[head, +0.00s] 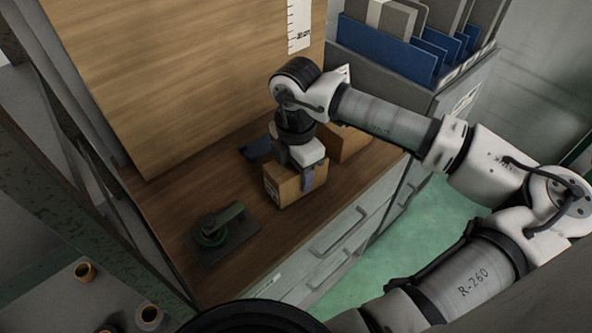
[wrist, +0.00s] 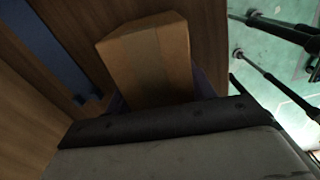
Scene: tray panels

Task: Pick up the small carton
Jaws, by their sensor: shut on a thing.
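My gripper (head: 296,168) points down over the wooden worktop and is shut on a brown cardboard carton (head: 283,190). One purplish finger lies against the carton's right-hand face in the head view; the other finger is hidden there. A white label shows at the carton's left edge. In the wrist view the held carton (wrist: 150,62) sits between the two fingers, its lower part hidden by the gripper body. I cannot tell whether its underside touches the worktop. A second brown carton (head: 347,143) stands just behind to the right, partly hidden by my arm.
A dark green clamp-like tool (head: 215,232) lies on the worktop (head: 180,195) at front left. A dark blue flat item (head: 256,149) lies behind the held carton. Blue racks (head: 388,48) stand at back right. Grey drawers (head: 345,235) drop below the front edge; the back is a wooden panel (head: 190,70).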

